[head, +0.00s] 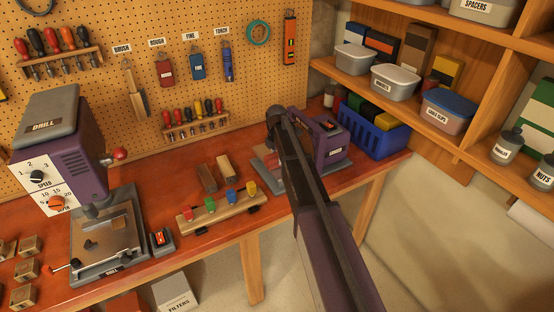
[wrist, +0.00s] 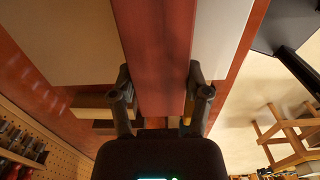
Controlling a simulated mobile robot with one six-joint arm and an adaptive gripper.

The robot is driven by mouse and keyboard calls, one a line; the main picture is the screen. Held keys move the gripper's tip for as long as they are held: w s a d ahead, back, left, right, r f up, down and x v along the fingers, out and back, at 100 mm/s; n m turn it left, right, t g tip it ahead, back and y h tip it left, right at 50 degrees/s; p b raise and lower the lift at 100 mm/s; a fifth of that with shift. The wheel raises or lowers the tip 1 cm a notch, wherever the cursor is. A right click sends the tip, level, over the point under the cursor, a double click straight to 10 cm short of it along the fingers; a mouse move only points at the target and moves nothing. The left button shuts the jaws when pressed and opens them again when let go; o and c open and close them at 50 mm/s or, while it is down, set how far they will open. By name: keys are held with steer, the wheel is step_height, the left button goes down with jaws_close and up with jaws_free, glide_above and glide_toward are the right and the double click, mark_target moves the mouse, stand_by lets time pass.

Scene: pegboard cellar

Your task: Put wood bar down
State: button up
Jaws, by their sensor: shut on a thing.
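The wood bar (wrist: 155,50) is a long reddish-brown piece running up the middle of the wrist view. My gripper (wrist: 160,100) is shut on it, with one dark finger on each side of the bar. In the head view my arm crosses the right part of the workbench (head: 230,222), and the gripper and held bar cannot be made out clearly behind it. Whether the bar touches anything beneath it cannot be told.
A drill press (head: 65,150) stands at the left. A rack with coloured pegs (head: 215,207), a dark block (head: 207,178) and a pale block (head: 226,167) lie mid-bench. A purple machine (head: 328,140) and blue crate (head: 374,132) are at the right, below shelves.

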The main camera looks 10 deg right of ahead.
mark_target(277, 156)
steer(key=shift+f, duration=0.2)
steer(key=o, duration=1.3)
steer(key=shift+c, duration=0.2)
steer(key=shift+r, duration=0.25)
step_height(277, 156, up, 12)
steer(key=p, duration=1.2)
steer(key=shift+s, duration=0.15)
steer(key=s+m, duration=2.1)
steer(key=s, duration=0.8)
steer(key=shift+m, duration=0.3)
